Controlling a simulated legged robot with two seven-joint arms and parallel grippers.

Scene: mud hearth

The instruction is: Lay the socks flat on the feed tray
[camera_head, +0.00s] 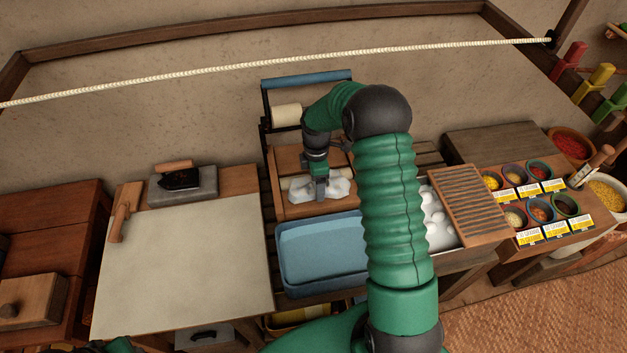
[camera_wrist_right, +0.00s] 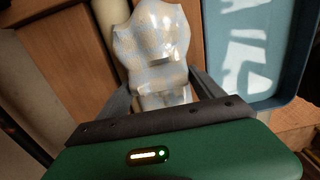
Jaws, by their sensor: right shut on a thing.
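The pale socks (camera_head: 336,187), whitish with a faint blue and tan pattern, lie bunched on the wooden feed tray (camera_head: 290,159) below the wringer roller. I cannot tell whether they are one piece or two. My right gripper (camera_head: 320,190) points down at the tray and is shut on the socks, which show on both sides of it. In the right wrist view the socks (camera_wrist_right: 152,40) spread out beyond my fingers (camera_wrist_right: 163,92), over the wood and beside a pale roller.
A blue basin (camera_head: 318,235) stands just in front of the tray. Right of my arm are a basin with white round things (camera_head: 438,222), a ribbed washboard (camera_head: 468,205) and several spice bowls. A pale board (camera_head: 190,265) and an iron (camera_head: 180,180) are left. A rope spans above.

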